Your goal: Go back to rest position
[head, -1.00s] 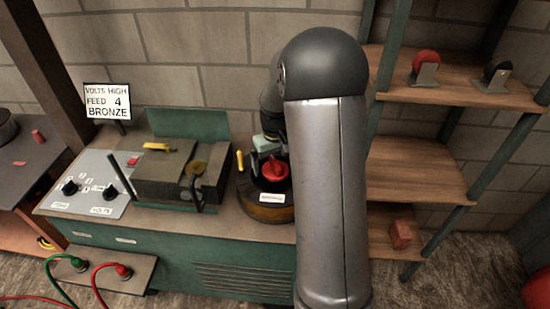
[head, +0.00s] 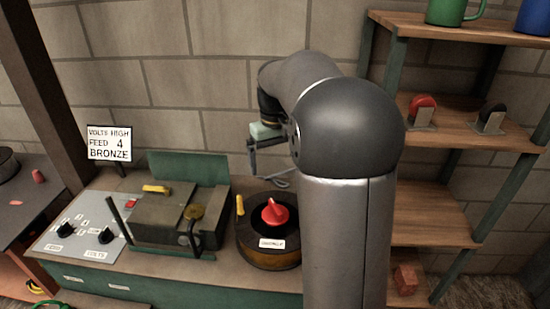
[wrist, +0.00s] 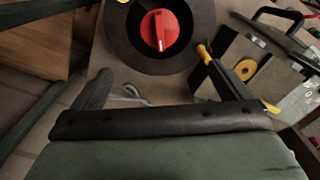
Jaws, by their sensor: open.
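My gripper (head: 267,150) is raised behind and above the bench in the head view, partly hidden by my arm. In the wrist view my gripper (wrist: 160,90) has its two dark fingers spread wide apart, with nothing held between them. A round black drum with a red knob (head: 275,212) stands on the bench below my gripper. The red knob also shows at the top of the wrist view (wrist: 160,30). My gripper is apart from the knob.
A crusher box with a yellow handle (head: 157,189) and a dial panel (head: 82,227) stand left on the bench. A sign (head: 109,143) reads "VOLTS HIGH FEED 4 BRONZE". Shelves (head: 440,222) at right hold a red part (head: 423,110), a black part (head: 491,117) and mugs.

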